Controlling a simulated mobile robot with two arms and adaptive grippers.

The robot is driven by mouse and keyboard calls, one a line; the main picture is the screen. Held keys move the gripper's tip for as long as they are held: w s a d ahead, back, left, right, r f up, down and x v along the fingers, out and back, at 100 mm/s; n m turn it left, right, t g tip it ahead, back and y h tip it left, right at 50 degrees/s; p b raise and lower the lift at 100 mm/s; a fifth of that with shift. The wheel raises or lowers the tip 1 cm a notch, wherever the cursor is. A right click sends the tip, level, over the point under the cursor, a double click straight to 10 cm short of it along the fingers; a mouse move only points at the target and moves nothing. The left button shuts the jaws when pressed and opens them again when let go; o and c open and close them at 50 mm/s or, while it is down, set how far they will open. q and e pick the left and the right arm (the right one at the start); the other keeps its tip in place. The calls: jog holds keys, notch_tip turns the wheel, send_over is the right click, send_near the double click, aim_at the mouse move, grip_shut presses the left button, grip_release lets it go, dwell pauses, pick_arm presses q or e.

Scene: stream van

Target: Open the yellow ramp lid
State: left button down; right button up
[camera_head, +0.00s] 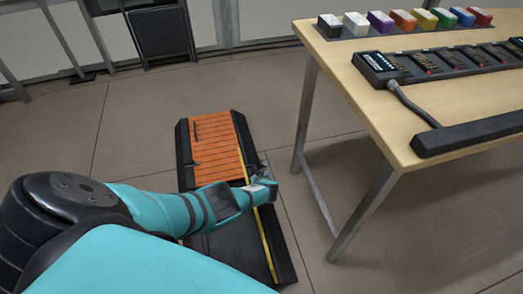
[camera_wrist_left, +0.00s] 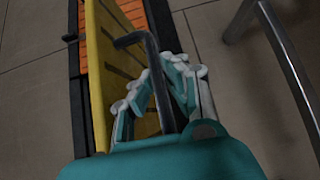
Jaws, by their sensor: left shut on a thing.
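In the left wrist view the yellow lid (camera_wrist_left: 104,80) is a slotted panel seen at a steep angle, with a dark bent bar handle (camera_wrist_left: 130,39). My left gripper (camera_head: 263,186) is at the lid near the ramp's middle. In the left wrist view my left gripper (camera_wrist_left: 153,78) has its fingers on both sides of the handle and is shut on it. My right gripper is not in view.
The ramp's orange slatted panel (camera_head: 215,142) lies at its far half, in a black frame (camera_head: 244,140). A wooden table (camera_head: 375,105) with coloured blocks and black battery-like units stands to the right, its metal legs near the ramp. Bare floor surrounds the ramp.

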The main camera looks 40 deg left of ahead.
pick_arm(q)
jog(key=shift+w+d, duration=0.15)
jog(key=shift+w, duration=0.1)
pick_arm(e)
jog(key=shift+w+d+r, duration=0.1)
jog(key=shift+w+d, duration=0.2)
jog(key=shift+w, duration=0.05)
pick_arm(q)
jog(key=c, duration=1.6)
grip_release()
jog(key=shift+c, duration=0.2)
